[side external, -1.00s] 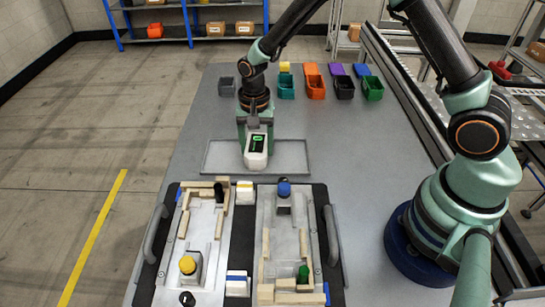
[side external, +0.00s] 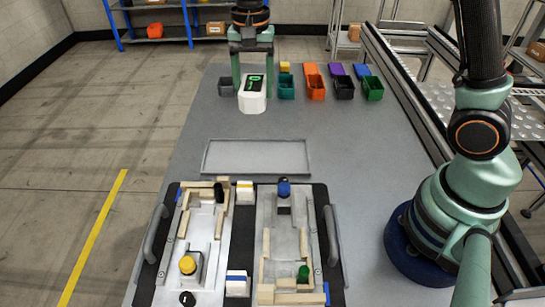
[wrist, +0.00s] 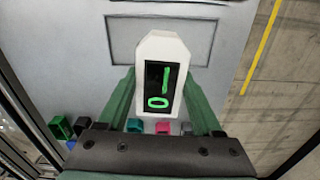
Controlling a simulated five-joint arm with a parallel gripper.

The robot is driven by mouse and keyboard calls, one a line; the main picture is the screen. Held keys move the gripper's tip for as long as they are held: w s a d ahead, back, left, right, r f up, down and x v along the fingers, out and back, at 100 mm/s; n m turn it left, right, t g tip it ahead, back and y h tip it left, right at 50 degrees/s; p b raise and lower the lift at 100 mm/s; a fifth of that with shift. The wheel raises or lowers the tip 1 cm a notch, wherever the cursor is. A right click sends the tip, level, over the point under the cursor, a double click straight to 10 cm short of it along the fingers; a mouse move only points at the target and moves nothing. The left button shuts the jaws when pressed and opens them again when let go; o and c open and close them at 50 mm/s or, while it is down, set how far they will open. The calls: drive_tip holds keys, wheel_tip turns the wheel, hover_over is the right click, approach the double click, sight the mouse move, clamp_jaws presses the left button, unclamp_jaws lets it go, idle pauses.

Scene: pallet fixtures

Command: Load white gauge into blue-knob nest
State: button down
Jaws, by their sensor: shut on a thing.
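My gripper (side external: 252,78) is shut on the white gauge (side external: 252,101), one finger on each side. The gauge has a dark face with green marks, and it also shows in the wrist view (wrist: 163,50) between my fingers. It looks held above the table near the left end of the bin row; its height is hard to tell. The blue knob (side external: 284,187) stands at the far end of the right fixture plate (side external: 266,215), the blue-knob nest, well nearer the camera than the gauge. That nest has pale blocks along its edges and a green knob (side external: 303,272) at its near end.
A left fixture plate (side external: 208,240) with a yellow knob (side external: 187,265) lies beside it on the dark pallet (side external: 242,215). An empty shallow tray (side external: 257,157) lies between pallet and gauge. Small coloured bins (side external: 315,88) line the back. The table's right middle is clear.

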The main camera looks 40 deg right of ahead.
sight(245, 100)
wheel_tip(245, 100, up, 2)
drive_tip(key=shift+r, duration=0.2)
drive_tip(key=s+a, duration=0.1)
drive_tip(key=a, duration=0.1)
drive_tip(key=s+a, duration=0.4)
drive_tip(key=shift+a+f, duration=0.25)
drive_tip(key=shift+f, duration=0.1)
drive_tip(key=s+a+f, duration=0.3)
drive_tip(key=s+a, duration=0.1)
drive_tip(key=s, duration=0.5)
drive_tip(key=s+a+f, duration=0.3)
drive_tip(key=s+a, duration=0.2)
drive_tip(key=s, duration=0.5)
drive_tip(key=shift+n, duration=0.4)
drive_tip(key=shift+w+d+f, duration=0.1)
drive_tip(key=shift+d+f, duration=0.05)
drive_tip(key=shift+f, duration=1.65)
drive_tip(key=shift+d+f, duration=0.1)
drive_tip(key=shift+f, duration=1.7)
drive_tip(key=shift+f, duration=1.05)
unclamp_jaws()
drive_tip(key=shift+w, duration=0.1)
wheel_tip(245, 100, up, 12)
